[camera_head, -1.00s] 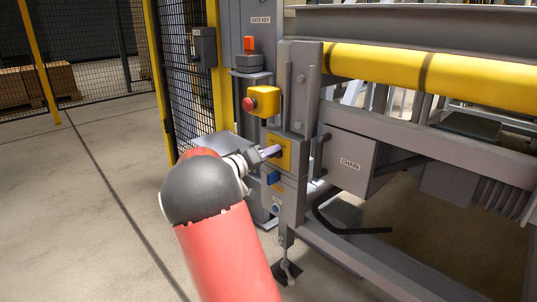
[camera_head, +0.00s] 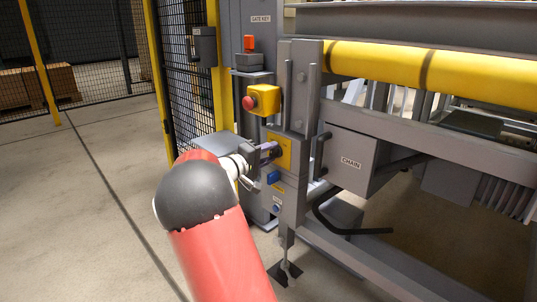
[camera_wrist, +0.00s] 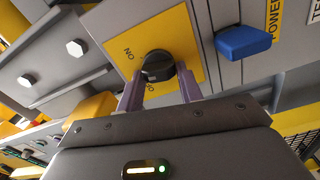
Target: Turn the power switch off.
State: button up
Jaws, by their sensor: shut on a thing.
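The power switch is a black rotary knob (camera_wrist: 157,67) on a yellow plate (camera_wrist: 183,28) in the wrist view. An ON label is beside it, and a second label below is partly covered. My gripper (camera_wrist: 160,90) has its two purple fingers on either side of the knob and is shut on it. I cannot tell exactly which position the knob points to. In the head view my gripper (camera_head: 268,151) reaches the yellow plate (camera_head: 285,150) on the grey post from the left; the knob is hidden there.
A blue part (camera_wrist: 243,42) sits close beside the yellow plate, just below it in the head view (camera_head: 273,177). A yellow box with a red button (camera_head: 262,100) is above. A grey CHAIN box (camera_head: 350,162) is to the right. The floor at left is clear.

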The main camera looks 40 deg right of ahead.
jog(key=n+p, duration=0.2)
jog(key=n, duration=0.3)
jog(key=shift+n, duration=0.3)
jog(key=n+p, duration=0.3)
jog(key=n, duration=0.1)
jog(key=shift+f, duration=0.2)
jog(key=shift+f+n+p, duration=0.1)
jog(key=shift+n+p, duration=0.35)
jog(key=shift+n, duration=0.25)
jog(key=o, duration=1)
jog(key=shift+c, duration=0.2)
jog(key=shift+a, duration=0.1)
jog(key=a, duration=0.7)
jog(key=shift+s+a, duration=0.35)
jog(key=shift+s, duration=0.05)
